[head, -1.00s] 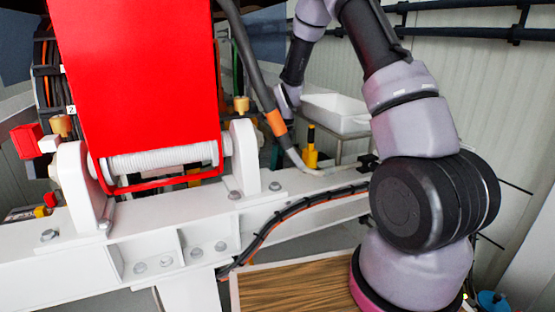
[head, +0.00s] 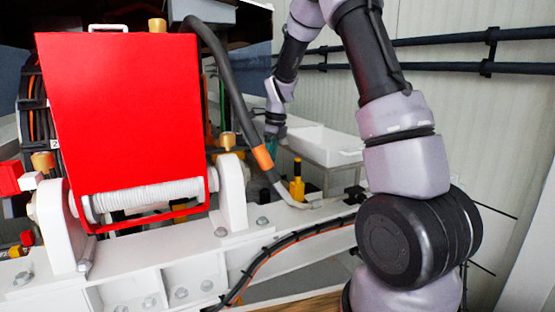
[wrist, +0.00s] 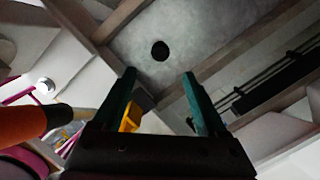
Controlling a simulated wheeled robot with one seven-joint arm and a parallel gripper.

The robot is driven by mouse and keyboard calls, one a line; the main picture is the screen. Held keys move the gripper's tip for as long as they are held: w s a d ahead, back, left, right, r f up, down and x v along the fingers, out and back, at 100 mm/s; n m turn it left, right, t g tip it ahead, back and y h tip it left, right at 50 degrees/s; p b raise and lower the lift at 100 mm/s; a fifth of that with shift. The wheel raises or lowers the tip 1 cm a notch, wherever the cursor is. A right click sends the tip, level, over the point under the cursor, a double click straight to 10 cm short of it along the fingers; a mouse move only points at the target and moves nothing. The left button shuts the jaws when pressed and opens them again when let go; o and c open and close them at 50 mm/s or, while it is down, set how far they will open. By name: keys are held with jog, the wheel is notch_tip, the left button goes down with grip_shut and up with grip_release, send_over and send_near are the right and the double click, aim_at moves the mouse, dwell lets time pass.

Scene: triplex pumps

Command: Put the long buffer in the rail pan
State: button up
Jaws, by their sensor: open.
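My gripper (wrist: 160,82) is open, with two teal fingers apart and nothing between them in the wrist view. In the head view its end (head: 274,127) is small, beyond the red-panelled machine and beside the white basin. I cannot make out a long buffer for certain in either view. A white open basin (head: 338,151) stands on a frame at the back; I cannot tell whether it is the rail pan. A yellow post (head: 297,187) stands behind the white beam, and a yellow piece (wrist: 130,117) shows beside the left finger.
The red panel (head: 125,110) and white beam (head: 150,262) fill the left and front. A dark hose with an orange band (head: 262,157) runs near my arm. Pipes (head: 490,50) line the wall. The wrist view shows a grey surface with a dark hole (wrist: 160,51) and brown bars.

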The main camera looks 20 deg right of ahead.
jog(key=s+d+r+n+t, duration=0.3)
jog(key=s+r+n, duration=0.5)
jog(key=s+r, duration=0.55)
jog(key=s+r+n+t, duration=0.1)
jog(key=s+r+n, duration=0.2)
jog(key=s+n, duration=0.3)
jog(key=s+d+r+n+t, duration=0.1)
jog(key=s+r+n, duration=0.3)
jog(key=s, duration=0.6)
jog(key=n+t, duration=0.1)
jog(key=n, duration=0.1)
jog(key=shift+s+d+n+y, duration=0.15)
jog(key=shift+s+n+y, duration=0.1)
jog(key=shift+n+y, duration=0.05)
